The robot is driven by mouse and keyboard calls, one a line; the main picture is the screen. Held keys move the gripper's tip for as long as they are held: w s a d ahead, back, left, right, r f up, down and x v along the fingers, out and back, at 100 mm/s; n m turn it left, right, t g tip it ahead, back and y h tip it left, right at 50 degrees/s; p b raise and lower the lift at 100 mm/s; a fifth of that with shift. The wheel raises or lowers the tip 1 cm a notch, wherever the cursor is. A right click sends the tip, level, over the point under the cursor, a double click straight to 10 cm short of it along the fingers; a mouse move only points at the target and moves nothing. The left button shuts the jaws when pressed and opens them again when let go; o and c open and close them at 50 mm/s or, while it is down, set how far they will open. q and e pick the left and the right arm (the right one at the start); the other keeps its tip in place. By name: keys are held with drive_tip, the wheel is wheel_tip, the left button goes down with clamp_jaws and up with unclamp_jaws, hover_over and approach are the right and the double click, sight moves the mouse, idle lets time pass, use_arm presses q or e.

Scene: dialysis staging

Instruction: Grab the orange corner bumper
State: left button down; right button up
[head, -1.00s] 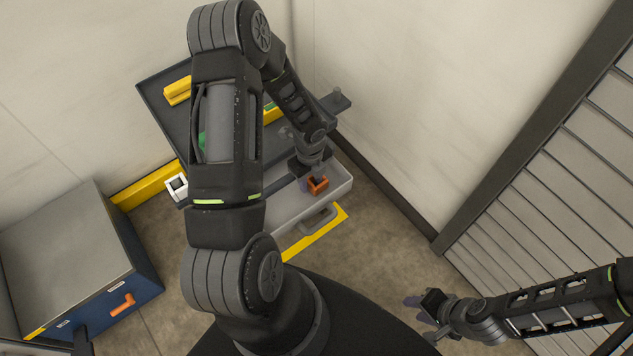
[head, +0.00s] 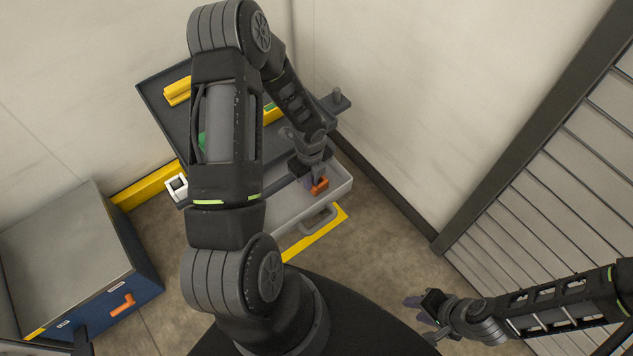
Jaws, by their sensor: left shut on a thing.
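The orange corner bumper (head: 321,186) is in the head view, at the right end of the light grey drawer of the cart. My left gripper (head: 314,182) reaches down over the drawer and is shut on the bumper. The fingers hide part of it, and I cannot tell whether it touches the drawer floor. My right gripper (head: 420,308) is at the lower right, above the floor and well away from the cart. Its fingers are small and dark, and their opening is unclear.
A dark cart top (head: 160,100) carries a yellow block (head: 178,91). A white square item (head: 177,186) is at its left corner. A blue cabinet (head: 110,290) with an orange handle stands at the left. Walls close in behind; a slatted panel (head: 560,190) is at the right.

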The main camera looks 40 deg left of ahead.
idle(0.7)
use_arm(q)
drive_tip(key=shift+r, duration=0.75)
drive_tip(key=y+b, duration=0.1)
drive_tip(key=b, duration=0.1)
drive_tip(key=d+y+b, duration=0.1)
drive_tip(key=b, duration=0.1)
drive_tip(key=shift+s+d+f+t, duration=0.1)
drive_tip(key=shift+f+t, duration=0.15)
drive_tip(key=shift+t, duration=0.15)
drive_tip(key=shift+s+d+f+y+b, duration=0.15)
drive_tip(key=shift+y+b, duration=0.35)
drive_tip(key=shift+b, duration=0.6)
drive_tip(key=p+v, duration=0.2)
drive_tip(key=v, duration=0.4)
drive_tip(key=s+d+r+h, duration=0.1)
drive_tip(key=s+d, duration=0.2)
drive_tip(key=d, duration=0.7)
drive_tip(key=s+d+r+h, duration=0.1)
drive_tip(key=s+d+h, duration=0.1)
drive_tip(key=d, duration=0.8)
drive_tip(key=shift+s+d+r+g, duration=0.15)
drive_tip(key=shift+s+r+g, duration=0.2)
drive_tip(key=shift+s, duration=0.25)
